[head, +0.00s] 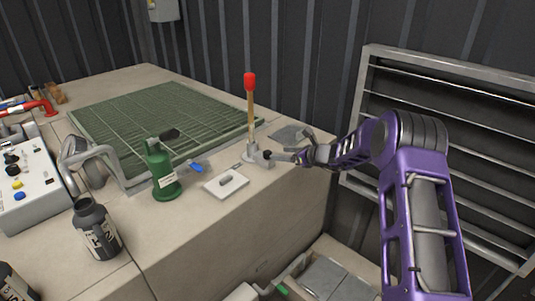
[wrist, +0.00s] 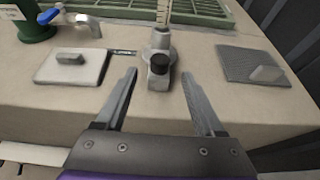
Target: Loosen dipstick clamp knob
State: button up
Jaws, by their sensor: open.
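The dipstick (head: 250,105) is a wooden rod with a red top, standing upright in a grey clamp fitting (head: 250,152) near the table's right edge. In the wrist view the clamp (wrist: 160,42) carries a grey side knob (wrist: 157,82) with a dark round part, facing me. My gripper (wrist: 158,74) is open, with one finger on each side of the knob and visible gaps to both. In the head view my gripper (head: 282,157) reaches in from the right, level with the clamp. I cannot tell the exact depth of the fingertips relative to the knob.
A white pad with a grey block (wrist: 71,70) lies left of the clamp, and a dark ribbed pad (wrist: 250,65) lies right. A louvred panel (head: 450,140) stands right.

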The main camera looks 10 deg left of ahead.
aim_at(269, 152)
jog(key=x, duration=0.8)
jog(key=shift+w+a+f, duration=0.1)
grip_shut()
